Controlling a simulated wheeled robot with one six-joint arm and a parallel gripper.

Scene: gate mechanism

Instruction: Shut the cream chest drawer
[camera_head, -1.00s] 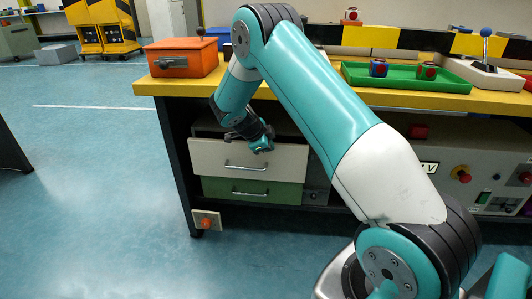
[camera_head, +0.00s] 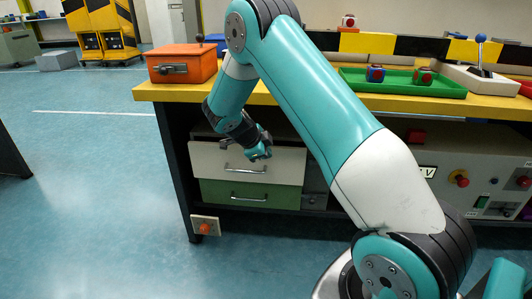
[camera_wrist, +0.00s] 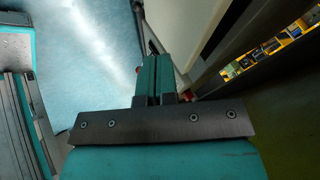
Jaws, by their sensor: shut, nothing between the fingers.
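The cream drawer (camera_head: 212,160) is under the left end of the bench, above a green drawer. Its front stands out slightly past the green front, and a dark gap shows above its top edge. It has a metal bar handle (camera_head: 245,171). My gripper (camera_head: 262,153) is shut and empty, at the upper right part of the cream front; whether it touches is unclear. In the wrist view my shut fingers (camera_wrist: 154,75) point away beside a pale panel (camera_wrist: 192,30), likely the drawer front.
The green drawer (camera_head: 222,190) looks shut below. The yellow bench top (camera_head: 290,97) overhangs, carrying an orange box (camera_head: 180,65) and a green tray (camera_head: 400,84). A control panel (camera_head: 490,185) is to the right. Open blue floor lies left.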

